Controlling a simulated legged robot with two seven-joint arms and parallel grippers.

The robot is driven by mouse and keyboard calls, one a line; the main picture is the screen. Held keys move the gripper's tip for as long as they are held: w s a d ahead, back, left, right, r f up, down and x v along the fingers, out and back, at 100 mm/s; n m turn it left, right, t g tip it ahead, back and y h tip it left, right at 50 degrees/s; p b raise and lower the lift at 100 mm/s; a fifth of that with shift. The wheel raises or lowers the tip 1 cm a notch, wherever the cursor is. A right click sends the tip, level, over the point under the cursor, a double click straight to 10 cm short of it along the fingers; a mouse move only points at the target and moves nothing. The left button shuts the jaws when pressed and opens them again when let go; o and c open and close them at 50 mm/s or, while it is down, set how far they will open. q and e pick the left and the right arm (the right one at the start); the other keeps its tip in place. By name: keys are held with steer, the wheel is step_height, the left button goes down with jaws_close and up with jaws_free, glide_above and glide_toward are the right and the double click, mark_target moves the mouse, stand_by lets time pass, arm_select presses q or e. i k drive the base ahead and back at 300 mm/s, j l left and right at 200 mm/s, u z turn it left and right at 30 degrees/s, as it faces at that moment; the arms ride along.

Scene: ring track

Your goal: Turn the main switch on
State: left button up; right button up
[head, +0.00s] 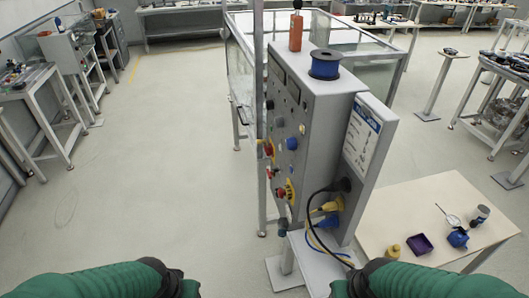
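A grey control cabinet (318,95) stands upright in the centre, its panel face turned to the left and seen at a steep angle. A red-and-yellow rotary switch (286,192) sits low on that face. Another red-and-yellow control (268,148) sits higher, near the left edge. I cannot tell from their labels which one is the main switch, nor read the position of either. My two green arms enter at the bottom left and bottom right, well below the panel and apart from it. Their dark ends show at the bottom edge, but no gripper fingers are visible.
A blue spool (324,64) and an orange-red device (296,30) stand on the cabinet. Black, yellow and blue cables hang at its lower right. A beige table (440,205) with small items is at right. Workbenches line the left. The floor (165,150) left of the cabinet is clear.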

mark_target(269, 150)
steer(key=i+j+z, duration=0.1)
steer(key=i+j, duration=0.15)
steer(key=j, duration=0.15)
steer(key=i+j+z, duration=0.1)
steer(key=i+j, duration=0.15)
steer(key=j, duration=0.15)
steer(key=i+j+z, duration=0.1)
steer(key=j, duration=0.35)
steer(key=i+j+z, duration=0.15)
steer(key=i+j, duration=0.15)
steer(key=j, duration=0.15)
steer(key=i+j+z, duration=0.1)
steer(key=j, duration=0.35)
steer(key=i+j+z, duration=0.1)
steer(key=i+j, duration=0.15)
steer(key=j, duration=0.25)
steer(key=i+j+z, duration=0.1)
steer(key=j, duration=0.35)
steer(key=i+j+z, duration=0.1)
steer(key=j, duration=0.4)
steer(key=i, duration=0.05)
